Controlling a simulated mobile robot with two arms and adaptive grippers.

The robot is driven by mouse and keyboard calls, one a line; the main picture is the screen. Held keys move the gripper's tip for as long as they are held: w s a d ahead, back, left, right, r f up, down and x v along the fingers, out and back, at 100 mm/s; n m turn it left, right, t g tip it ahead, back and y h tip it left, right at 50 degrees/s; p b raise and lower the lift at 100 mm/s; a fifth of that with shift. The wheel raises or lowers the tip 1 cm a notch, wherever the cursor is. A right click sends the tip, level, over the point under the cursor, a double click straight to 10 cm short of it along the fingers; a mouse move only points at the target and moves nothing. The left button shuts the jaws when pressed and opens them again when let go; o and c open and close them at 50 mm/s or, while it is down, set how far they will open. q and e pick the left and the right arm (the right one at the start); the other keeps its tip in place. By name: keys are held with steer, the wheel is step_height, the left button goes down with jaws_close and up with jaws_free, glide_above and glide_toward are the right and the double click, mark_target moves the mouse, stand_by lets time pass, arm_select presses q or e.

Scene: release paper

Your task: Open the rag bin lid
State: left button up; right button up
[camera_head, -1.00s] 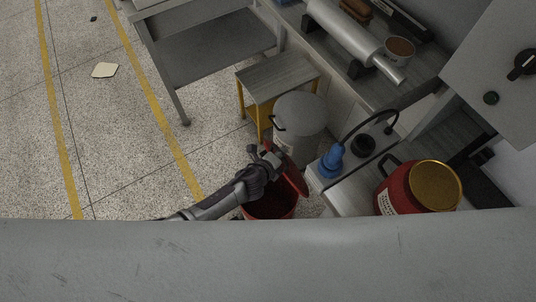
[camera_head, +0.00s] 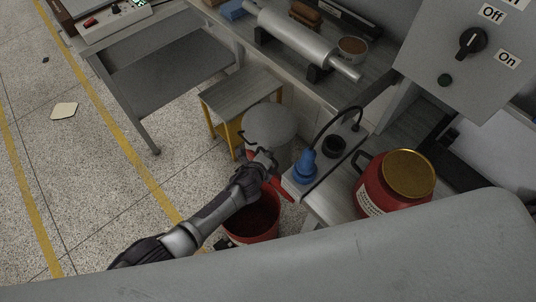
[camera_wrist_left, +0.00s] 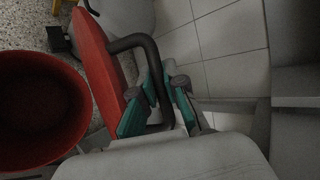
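The red rag bin (camera_head: 262,226) stands on the floor at lower centre in the head view, its mouth uncovered and its inside dark and bare. It also shows at the left of the left wrist view (camera_wrist_left: 38,112). Its red lid (camera_head: 283,189) is swung up and stands steeply tilted at the bin's right side. In the left wrist view the lid (camera_wrist_left: 95,60) carries a black bent handle (camera_wrist_left: 132,42). My left gripper (camera_head: 264,160) is at the lid; its teal fingers (camera_wrist_left: 160,98) lie on both sides of the handle and appear shut on it. My right gripper is not in view.
A grey lidded drum (camera_head: 270,122) stands just behind the bin, next to a small yellow-legged table (camera_head: 240,92). To the right, a bench holds a blue plug (camera_head: 305,168) and a red can with a gold lid (camera_head: 398,190). The floor at left is open.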

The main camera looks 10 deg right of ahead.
arm_select(q)
steer(key=shift+o, duration=0.8)
steer(key=shift+d+r, duration=0.1)
steer(key=shift+s+a+r, duration=0.15)
steer(key=shift+s+a, duration=0.05)
steer(key=shift+a, duration=0.1)
steer(key=v, duration=1.1)
steer(key=shift+s+r, duration=0.15)
steer(key=shift+s, duration=0.05)
